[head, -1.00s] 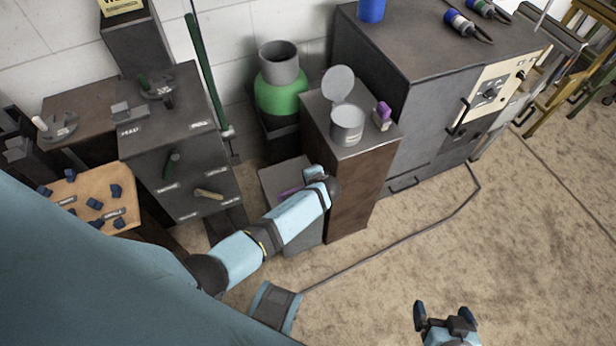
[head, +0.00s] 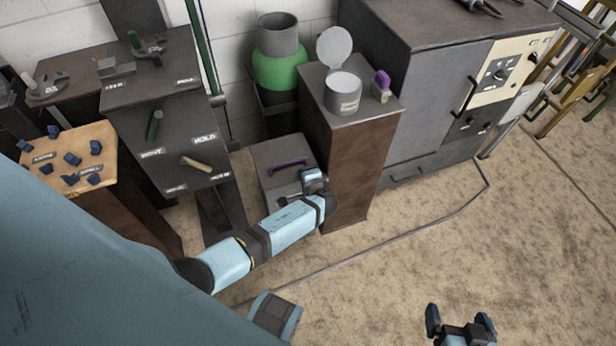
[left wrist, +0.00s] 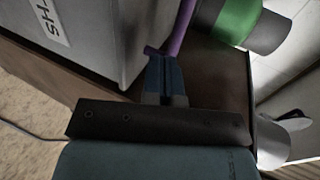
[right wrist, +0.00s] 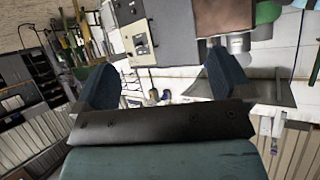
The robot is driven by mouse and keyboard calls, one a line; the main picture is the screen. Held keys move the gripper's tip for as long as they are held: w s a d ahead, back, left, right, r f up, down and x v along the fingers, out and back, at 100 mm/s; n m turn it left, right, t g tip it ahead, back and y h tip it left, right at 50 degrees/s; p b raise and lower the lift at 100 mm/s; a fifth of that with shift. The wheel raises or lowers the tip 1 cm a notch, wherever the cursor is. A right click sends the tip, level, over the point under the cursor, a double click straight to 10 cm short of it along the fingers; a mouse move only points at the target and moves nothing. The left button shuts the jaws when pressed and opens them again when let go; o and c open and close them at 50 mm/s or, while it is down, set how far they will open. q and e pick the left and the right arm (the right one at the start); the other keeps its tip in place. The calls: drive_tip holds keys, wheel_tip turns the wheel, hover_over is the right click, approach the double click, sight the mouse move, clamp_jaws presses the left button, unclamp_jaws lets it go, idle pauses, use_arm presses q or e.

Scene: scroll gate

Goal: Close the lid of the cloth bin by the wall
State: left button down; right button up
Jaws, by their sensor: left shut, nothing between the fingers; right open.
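A grey bin (head: 268,160) with a purple handle (head: 288,166) on its lid stands on the floor by the wall, left of a brown pedestal. The lid looks about flat, but I cannot tell if it is fully down. My left gripper (head: 314,177) is shut and empty at the bin's right front, beside the handle. In the left wrist view its closed fingers (left wrist: 165,62) are close to the purple bar (left wrist: 177,35) and a grey labelled wall (left wrist: 85,40); contact is unclear. My right gripper (head: 460,316) is open and empty above bare floor.
The brown pedestal (head: 352,165) stands close to my left gripper and carries an open-lidded can (head: 343,93) and a purple-topped item (head: 381,86). A grey cabinet (head: 425,90) is right, a dark lever stand (head: 160,110) left. The floor at front right is clear, apart from a cable.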

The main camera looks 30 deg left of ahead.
use_arm(q)
drive_tip(key=f, duration=0.1)
drive_tip(key=f+b, duration=0.2)
drive_tip(key=shift+s+d, duration=0.2)
drive_tip(key=shift+d, duration=0.05)
use_arm(e)
drive_tip(key=shift+s+r+t+y, duration=0.1)
drive_tip(key=shift+r+t+y, duration=0.05)
drive_tip(key=shift+t+y, duration=0.2)
drive_tip(key=shift+d, duration=0.1)
use_arm(q)
drive_tip(key=shift+s+d, duration=0.1)
drive_tip(key=shift+s, duration=0.05)
use_arm(e)
drive_tip(key=shift+d, duration=0.1)
